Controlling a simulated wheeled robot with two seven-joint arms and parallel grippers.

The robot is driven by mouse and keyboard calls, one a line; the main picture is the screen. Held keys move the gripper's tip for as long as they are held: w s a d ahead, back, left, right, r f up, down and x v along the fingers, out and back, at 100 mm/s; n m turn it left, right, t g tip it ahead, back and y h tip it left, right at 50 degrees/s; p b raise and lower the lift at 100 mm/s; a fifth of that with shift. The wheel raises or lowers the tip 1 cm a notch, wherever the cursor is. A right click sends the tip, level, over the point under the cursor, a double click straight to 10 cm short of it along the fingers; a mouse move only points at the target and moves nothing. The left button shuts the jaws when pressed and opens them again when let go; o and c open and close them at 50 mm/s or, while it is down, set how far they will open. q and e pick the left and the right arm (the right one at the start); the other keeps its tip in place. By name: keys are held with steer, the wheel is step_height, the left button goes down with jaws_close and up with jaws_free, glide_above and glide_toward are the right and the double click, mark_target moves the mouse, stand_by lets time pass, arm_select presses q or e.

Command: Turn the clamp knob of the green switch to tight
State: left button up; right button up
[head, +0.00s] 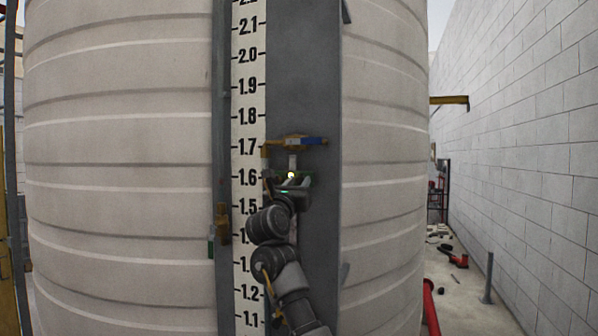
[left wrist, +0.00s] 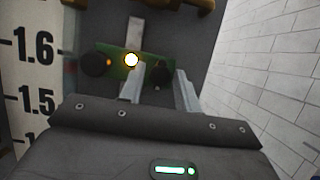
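The green switch (head: 308,178) is mounted on the grey panel beside the tank's number scale, near the 1.6 mark. In the left wrist view its green body (left wrist: 118,52) carries a lit round lamp (left wrist: 131,59), a small orange light, a dark round knob (left wrist: 95,65) at left and another dark knob (left wrist: 160,73) at right. I cannot tell from markings which is the clamp knob. My left gripper (head: 293,183) is at the switch. Its fingers are apart, with the right knob showing between their tips; contact is unclear. My right gripper is not in view.
A brass valve with a blue handle (head: 314,141) sits just above the switch. Another brass valve (head: 223,222) is at lower left by the scale. The large ribbed tank (head: 120,150) fills the background. A block wall (head: 530,150) stands at right.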

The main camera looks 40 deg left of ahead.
arm_select(q)
steer(key=shift+w+a+r, duration=0.2)
steer(key=shift+w, duration=0.3)
jaws_close()
steer(key=shift+f, duration=0.1)
